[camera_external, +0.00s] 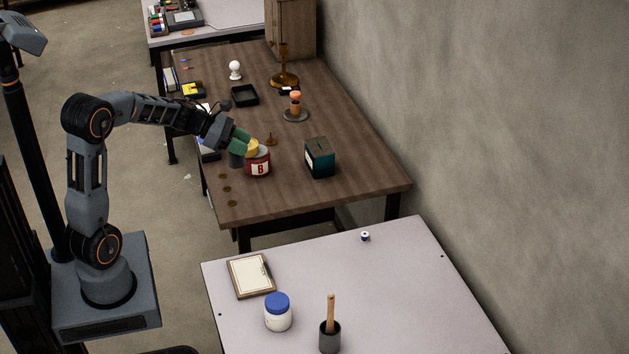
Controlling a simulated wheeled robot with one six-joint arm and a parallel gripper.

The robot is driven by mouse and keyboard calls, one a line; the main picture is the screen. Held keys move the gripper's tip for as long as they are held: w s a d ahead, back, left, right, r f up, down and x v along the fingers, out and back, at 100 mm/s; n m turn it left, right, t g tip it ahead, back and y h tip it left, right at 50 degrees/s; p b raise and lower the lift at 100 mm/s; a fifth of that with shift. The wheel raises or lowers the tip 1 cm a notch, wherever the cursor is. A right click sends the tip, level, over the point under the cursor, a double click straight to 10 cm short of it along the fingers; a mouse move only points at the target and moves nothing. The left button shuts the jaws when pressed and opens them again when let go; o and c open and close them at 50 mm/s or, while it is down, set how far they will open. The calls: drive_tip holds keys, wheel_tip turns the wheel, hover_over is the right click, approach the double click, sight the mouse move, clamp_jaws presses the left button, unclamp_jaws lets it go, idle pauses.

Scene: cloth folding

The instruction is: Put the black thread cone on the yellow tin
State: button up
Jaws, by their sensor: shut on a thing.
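My gripper (247,145), with green fingers, is over the wooden table and shut on a small yellow-tan round thing (252,148). This thing is right at the top of a red jar (258,168) marked "B"; I cannot tell if it touches the jar. A dark grey upright cylinder (236,159) stands just left of the jar, partly hidden by my gripper; I cannot tell if it is the black thread cone. I cannot clearly make out a yellow tin.
A round stand with an orange-topped piece (295,107), a black tray (245,95) and a yellow-black item (193,90) are farther back. The table's front right is clear.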

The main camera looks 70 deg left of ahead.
drive_tip(key=s+a+r+n+y+p, duration=0.1)
drive_tip(key=s+a+r+n+y, duration=0.1)
drive_tip(key=a+n+y, duration=0.4)
drive_tip(key=s+a+r+n+y, duration=0.1)
drive_tip(key=a+r+n+y, duration=0.2)
drive_tip(key=a, duration=0.6)
drive_tip(key=shift+y, duration=0.4)
drive_tip(key=shift+w+a+f, duration=1.45)
drive_tip(key=shift+w+f, duration=0.25)
drive_tip(key=shift+f, duration=0.6)
drive_tip(key=shift+w+a+f, duration=1.4)
drive_tip(key=shift+w+f, duration=0.35)
drive_tip(key=shift+f, duration=0.6)
drive_tip(key=shift+w+a+f, duration=1.45)
drive_tip(key=shift+w+f, duration=0.25)
drive_tip(key=shift+f, duration=0.6)
drive_tip(key=shift+f, duration=0.1)
drive_tip(key=o, duration=1)
